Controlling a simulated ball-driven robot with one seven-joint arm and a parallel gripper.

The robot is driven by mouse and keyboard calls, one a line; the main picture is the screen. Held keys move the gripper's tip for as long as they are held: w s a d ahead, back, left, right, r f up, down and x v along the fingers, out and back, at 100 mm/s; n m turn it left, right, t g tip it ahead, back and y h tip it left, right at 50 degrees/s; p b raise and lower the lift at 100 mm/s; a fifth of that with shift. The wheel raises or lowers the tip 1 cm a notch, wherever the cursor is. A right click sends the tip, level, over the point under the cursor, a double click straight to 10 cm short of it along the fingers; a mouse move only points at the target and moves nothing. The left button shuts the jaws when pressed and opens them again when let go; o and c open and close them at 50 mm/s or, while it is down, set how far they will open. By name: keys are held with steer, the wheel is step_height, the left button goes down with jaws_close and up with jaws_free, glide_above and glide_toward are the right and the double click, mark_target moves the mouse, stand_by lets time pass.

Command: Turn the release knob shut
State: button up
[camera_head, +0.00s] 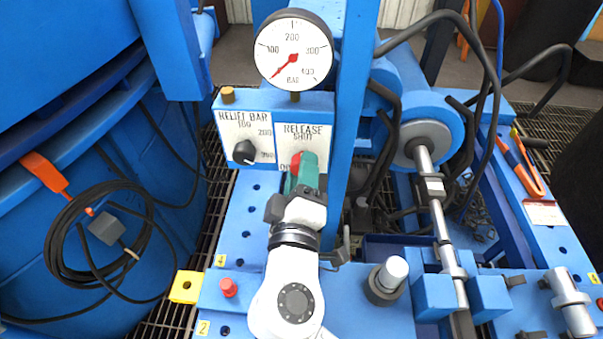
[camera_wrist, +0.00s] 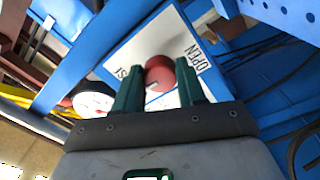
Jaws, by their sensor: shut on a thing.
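The red release knob (camera_wrist: 160,74) sits on a white plate (camera_wrist: 196,52) with the word OPEN at its right side in the wrist view. My gripper (camera_wrist: 158,84) has its two green fingers on either side of the knob and is shut on it. The knob's pointer mark is too small to read surely.
A black relief knob (camera_head: 244,152) sits on the plate to the left. A round pressure gauge (camera_head: 293,50) stands above, its needle toward the lower left. A blue post (camera_head: 350,120) rises close to the right of my gripper. A coiled black cable (camera_head: 62,250) hangs at the left.

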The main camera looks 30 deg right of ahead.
steer(key=o, duration=1.1)
steer(key=shift+c, duration=0.2)
steer(key=v, duration=1)
steer(key=shift+s+a+p, duration=0.2)
steer(key=shift+s+p, duration=0.15)
steer(key=shift+p, duration=0.1)
